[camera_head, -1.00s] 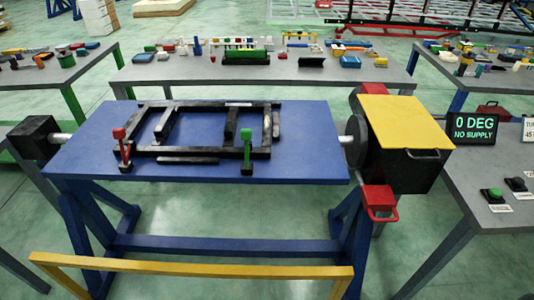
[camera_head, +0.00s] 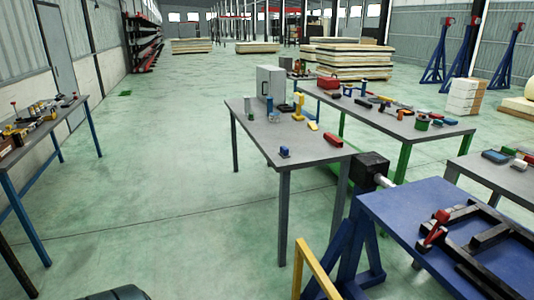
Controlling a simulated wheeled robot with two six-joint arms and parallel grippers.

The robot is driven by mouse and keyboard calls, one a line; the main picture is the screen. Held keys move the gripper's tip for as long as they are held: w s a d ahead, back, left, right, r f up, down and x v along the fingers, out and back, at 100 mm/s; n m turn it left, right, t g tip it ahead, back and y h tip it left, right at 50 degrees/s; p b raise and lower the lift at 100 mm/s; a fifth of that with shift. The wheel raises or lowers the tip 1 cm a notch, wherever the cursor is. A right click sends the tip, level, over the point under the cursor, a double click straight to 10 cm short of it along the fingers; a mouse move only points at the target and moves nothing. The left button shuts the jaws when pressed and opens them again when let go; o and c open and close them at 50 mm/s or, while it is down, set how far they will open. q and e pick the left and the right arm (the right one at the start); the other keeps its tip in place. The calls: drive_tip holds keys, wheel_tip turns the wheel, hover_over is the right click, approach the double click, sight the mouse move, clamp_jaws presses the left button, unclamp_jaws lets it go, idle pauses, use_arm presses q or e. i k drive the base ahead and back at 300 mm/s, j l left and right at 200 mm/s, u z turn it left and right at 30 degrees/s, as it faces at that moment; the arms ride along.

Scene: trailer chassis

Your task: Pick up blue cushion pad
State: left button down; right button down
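A flat blue block that may be the blue cushion pad (camera_head: 495,157) lies on the grey table at the right edge of the view. A smaller blue object (camera_head: 284,151) stands near the front edge of the middle grey table; it is too small to tell what it is. Neither of my grippers is in view.
The blue fixture table (camera_head: 405,211) with a black frame (camera_head: 480,235) stands at the lower right, a yellow rail (camera_head: 318,270) before it. Grey tables with tools stand in the middle (camera_head: 260,135) and far left (camera_head: 55,120). Open green floor (camera_head: 150,180) lies between them.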

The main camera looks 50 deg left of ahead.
sight(284, 152)
drive_tip(key=u, duration=1.45)
drive_tip(key=z, duration=1.65)
drive_tip(key=u, duration=1.65)
drive_tip(key=i+u, duration=0.25)
drive_tip(key=i, duration=0.2)
drive_tip(key=i+l+u, duration=0.2)
drive_tip(key=i, duration=0.3)
